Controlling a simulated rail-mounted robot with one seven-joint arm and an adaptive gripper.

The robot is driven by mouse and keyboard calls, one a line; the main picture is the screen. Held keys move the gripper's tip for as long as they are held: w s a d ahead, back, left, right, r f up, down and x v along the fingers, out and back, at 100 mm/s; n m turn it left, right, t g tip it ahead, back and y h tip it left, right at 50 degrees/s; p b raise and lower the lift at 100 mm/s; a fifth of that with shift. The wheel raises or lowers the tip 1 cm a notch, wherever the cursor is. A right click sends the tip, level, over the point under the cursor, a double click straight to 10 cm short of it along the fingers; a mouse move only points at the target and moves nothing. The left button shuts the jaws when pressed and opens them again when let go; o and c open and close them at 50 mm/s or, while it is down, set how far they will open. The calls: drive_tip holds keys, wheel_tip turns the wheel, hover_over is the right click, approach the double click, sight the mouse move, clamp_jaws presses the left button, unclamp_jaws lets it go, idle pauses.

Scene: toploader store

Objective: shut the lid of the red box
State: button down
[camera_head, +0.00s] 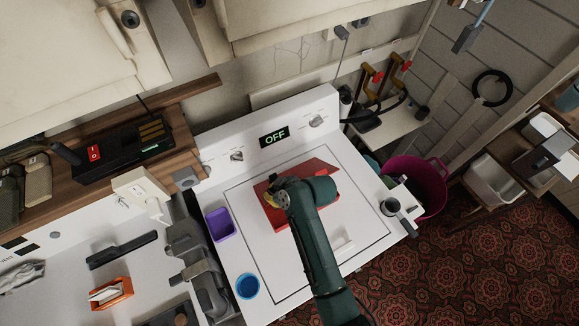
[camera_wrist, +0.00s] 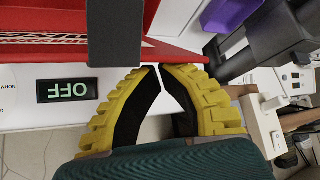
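The red box (camera_head: 275,215) sits on the white top of the washer, partly hidden behind my gripper and forearm. A red panel, seemingly its lid (camera_head: 318,165), shows behind my wrist; its exact angle is hard to tell. My gripper (camera_head: 265,193) is over the box's left part. In the wrist view its yellow-backed fingers (camera_wrist: 159,68) have their tips together, with nothing seen between them. A dark grey block hides part of the box.
A purple container (camera_head: 220,224) and a blue cup (camera_head: 247,286) stand at the washer top's left side. A small white block (camera_head: 343,244) lies to the right of my forearm. A dark-handled item (camera_head: 392,207) is at the right edge. The OFF display (camera_head: 275,136) is behind the box.

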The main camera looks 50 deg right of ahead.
idle(0.4)
drive_tip(key=p+v, duration=0.6)
drive_tip(key=v, duration=0.1)
drive_tip(key=shift+w+a+r+p, duration=0.1)
drive_tip(key=shift+w+r+p, duration=0.15)
drive_tip(key=shift+w+p, duration=0.15)
drive_tip(key=shift+s, duration=0.15)
drive_tip(key=v, duration=1.2)
drive_tip(key=shift+a+f, duration=0.1)
